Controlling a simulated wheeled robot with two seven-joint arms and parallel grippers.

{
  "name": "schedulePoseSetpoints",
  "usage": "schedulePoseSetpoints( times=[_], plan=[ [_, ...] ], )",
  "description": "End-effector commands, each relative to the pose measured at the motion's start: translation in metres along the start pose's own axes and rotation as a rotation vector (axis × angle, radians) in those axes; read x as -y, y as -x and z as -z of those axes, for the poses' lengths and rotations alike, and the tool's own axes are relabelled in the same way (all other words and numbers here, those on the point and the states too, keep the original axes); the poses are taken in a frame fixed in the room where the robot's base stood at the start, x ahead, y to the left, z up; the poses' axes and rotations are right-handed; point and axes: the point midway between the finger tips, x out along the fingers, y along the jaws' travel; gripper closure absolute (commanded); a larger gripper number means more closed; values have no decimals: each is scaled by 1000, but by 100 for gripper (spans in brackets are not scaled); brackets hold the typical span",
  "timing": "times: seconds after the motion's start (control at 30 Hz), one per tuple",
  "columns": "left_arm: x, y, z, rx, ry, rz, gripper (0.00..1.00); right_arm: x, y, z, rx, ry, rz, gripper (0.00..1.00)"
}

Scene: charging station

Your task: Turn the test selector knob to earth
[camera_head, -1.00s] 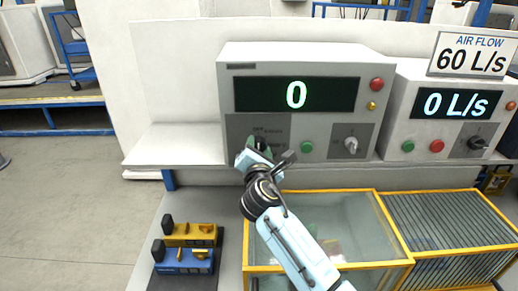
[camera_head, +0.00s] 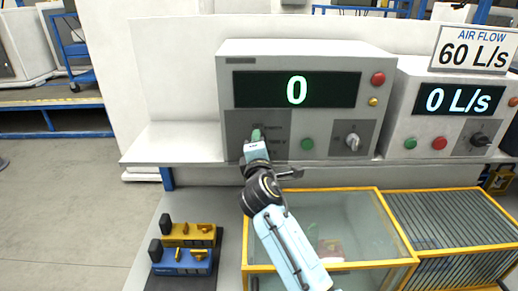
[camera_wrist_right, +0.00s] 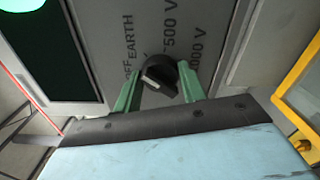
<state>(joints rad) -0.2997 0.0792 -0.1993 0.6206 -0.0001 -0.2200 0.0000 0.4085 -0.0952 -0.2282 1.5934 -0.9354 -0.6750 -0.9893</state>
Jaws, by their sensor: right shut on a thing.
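The black test selector knob (camera_wrist_right: 162,78) sits on the grey panel in the right wrist view, with the labels OFF, EARTH, 500 V and a partly hidden one ending in 000 V around it. My right gripper (camera_wrist_right: 160,92) has its green fingers on either side of the knob and is shut on it. A pale mark shows on the knob, but I cannot tell which label it points at. In the head view my right gripper (camera_head: 256,138) is at the lower left of the tester (camera_head: 300,52) and hides the knob. My left gripper is not in view.
The tester's display reads 0. A green button (camera_head: 307,144) and a second knob (camera_head: 353,142) are to the right of my gripper. A yellow-framed glass box (camera_head: 380,225) lies below. Blue and yellow tools (camera_head: 182,262) sit at lower left.

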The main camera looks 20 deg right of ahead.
Motion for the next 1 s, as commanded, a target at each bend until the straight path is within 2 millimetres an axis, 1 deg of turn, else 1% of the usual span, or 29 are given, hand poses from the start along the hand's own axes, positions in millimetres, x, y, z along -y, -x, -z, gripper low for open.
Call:
schedulePoseSetpoints(
  times=[0.2, 0.4, 0.93, 0.97, 1.0],
  plan=[
    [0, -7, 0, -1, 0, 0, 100, 2, 0, 1, -1, -126, 2, 82],
    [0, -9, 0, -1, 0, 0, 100, 2, 0, 0, 0, -190, 2, 82],
    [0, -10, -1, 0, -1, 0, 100, 1, 0, 0, -1, -214, 2, 82],
    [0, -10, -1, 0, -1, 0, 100, 1, 0, 0, -1, -214, 2, 58],
    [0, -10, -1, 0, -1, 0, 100, 1, 0, 0, -1, -214, 2, 53]
  ],
)
